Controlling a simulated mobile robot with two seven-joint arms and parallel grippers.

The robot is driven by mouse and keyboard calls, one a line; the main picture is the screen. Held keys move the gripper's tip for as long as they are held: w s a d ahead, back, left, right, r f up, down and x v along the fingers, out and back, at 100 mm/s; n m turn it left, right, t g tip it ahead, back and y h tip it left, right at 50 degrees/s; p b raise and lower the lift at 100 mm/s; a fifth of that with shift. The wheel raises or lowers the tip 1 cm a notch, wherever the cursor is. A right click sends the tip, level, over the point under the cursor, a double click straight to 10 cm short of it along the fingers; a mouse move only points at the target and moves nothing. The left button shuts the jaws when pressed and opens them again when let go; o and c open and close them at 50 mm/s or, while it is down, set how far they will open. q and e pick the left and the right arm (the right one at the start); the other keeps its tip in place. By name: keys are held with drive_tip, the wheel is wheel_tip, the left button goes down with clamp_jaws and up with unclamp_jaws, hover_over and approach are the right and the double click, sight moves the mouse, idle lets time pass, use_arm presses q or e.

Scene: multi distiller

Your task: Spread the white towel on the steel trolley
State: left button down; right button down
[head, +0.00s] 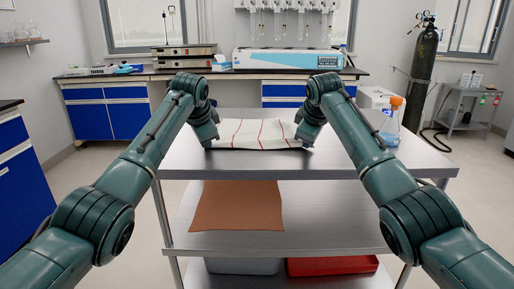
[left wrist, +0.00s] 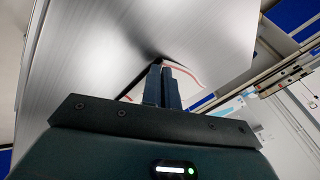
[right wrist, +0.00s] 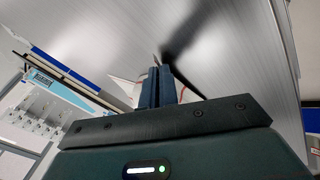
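The white towel (head: 250,133) with thin red stripes lies across the top of the steel trolley (head: 300,166), towards its far side, between my two grippers. My left gripper (head: 208,144) is at the towel's left near corner. My right gripper (head: 304,145) is at its right near corner. In the left wrist view the fingers (left wrist: 163,84) are close together with the towel (left wrist: 182,72) at their tips. The right wrist view likewise shows closed fingers (right wrist: 157,84) with a bit of the towel (right wrist: 128,88) behind them. The fingers hide the pinched edges.
A flask with an orange cap (head: 391,122) stands at the trolley's right. A brown cloth (head: 238,206) lies on the middle shelf. A grey bin (head: 240,266) and a red bin (head: 332,265) are below. The near part of the top is clear.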

use_arm(q)
drive_tip(key=shift+a+f, duration=0.1)
drive_tip(key=shift+a, duration=0.15)
use_arm(e)
drive_tip(key=shift+d+f, duration=0.1)
drive_tip(key=shift+d, duration=0.15)
use_arm(q)
drive_tip(key=c, duration=1.3)
unclamp_jaws()
drive_tip(key=shift+d, duration=0.25)
use_arm(e)
drive_tip(key=c, duration=1.3)
unclamp_jaws()
drive_tip(key=shift+a, duration=0.25)
use_arm(q)
drive_tip(key=v, duration=1.1)
drive_tip(key=shift+w, duration=0.15)
use_arm(e)
drive_tip(key=v, duration=1.1)
drive_tip(key=shift+w, duration=0.15)
